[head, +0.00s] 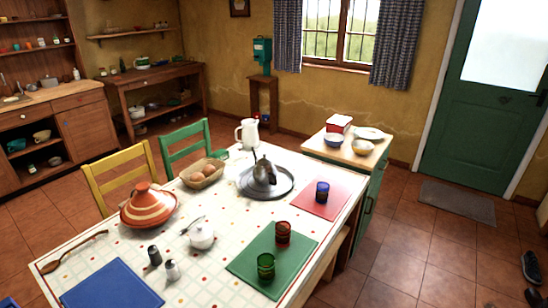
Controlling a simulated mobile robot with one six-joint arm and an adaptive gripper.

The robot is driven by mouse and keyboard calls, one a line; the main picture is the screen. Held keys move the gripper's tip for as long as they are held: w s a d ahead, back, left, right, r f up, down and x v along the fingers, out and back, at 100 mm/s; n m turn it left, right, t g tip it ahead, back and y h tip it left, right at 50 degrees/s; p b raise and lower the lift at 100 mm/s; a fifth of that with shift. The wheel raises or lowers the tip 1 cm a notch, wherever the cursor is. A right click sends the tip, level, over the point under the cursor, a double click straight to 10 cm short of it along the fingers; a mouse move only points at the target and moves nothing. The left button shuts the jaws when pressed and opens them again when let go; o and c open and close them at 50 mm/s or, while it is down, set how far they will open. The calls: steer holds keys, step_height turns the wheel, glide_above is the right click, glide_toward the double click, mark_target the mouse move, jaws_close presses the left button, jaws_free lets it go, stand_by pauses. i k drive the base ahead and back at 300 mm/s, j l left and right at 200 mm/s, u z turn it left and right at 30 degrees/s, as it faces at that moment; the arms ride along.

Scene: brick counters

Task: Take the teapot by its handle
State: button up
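A dark metal teapot (264,173) with a pointed lid stands upright on a round grey tray (285,188). The tray lies on the far part of the dining table, which has a white patterned cloth (215,265). The teapot is small in the head view, and I cannot clearly make out which side its handle is on. My gripper is not in this view, and nothing touches the teapot.
A white jug (247,133) stands behind the teapot, and a bread basket (203,173) is to its left. A blue glass (322,191) stands on a red mat (333,205) to the right. A striped tagine (148,206) is at left.

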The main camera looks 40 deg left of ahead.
mark_target(265, 173)
steer(key=i+u, duration=0.15)
steer(key=i, duration=0.5)
steer(key=i+u, duration=0.15)
steer(key=i, duration=0.45)
steer(key=i+l+u, duration=0.2)
steer(key=i, duration=0.45)
steer(key=i+u, duration=0.15)
steer(key=u, duration=0.3)
steer(key=i+u, duration=0.2)
steer(key=u, duration=0.3)
steer(key=i+l+u, duration=0.1)
steer(key=u, duration=0.35)
steer(key=i+l+u, duration=0.15)
steer(key=u, duration=0.3)
steer(key=i+l+u, duration=0.15)
steer(key=u, duration=0.3)
steer(key=i+l+u, duration=0.1)
steer(key=u, duration=0.3)
steer(key=i+l+u, duration=0.2)
steer(key=u, duration=0.25)
steer(key=i+l+u, duration=0.15)
steer(key=u, duration=0.25)
steer(key=l, duration=0.1)
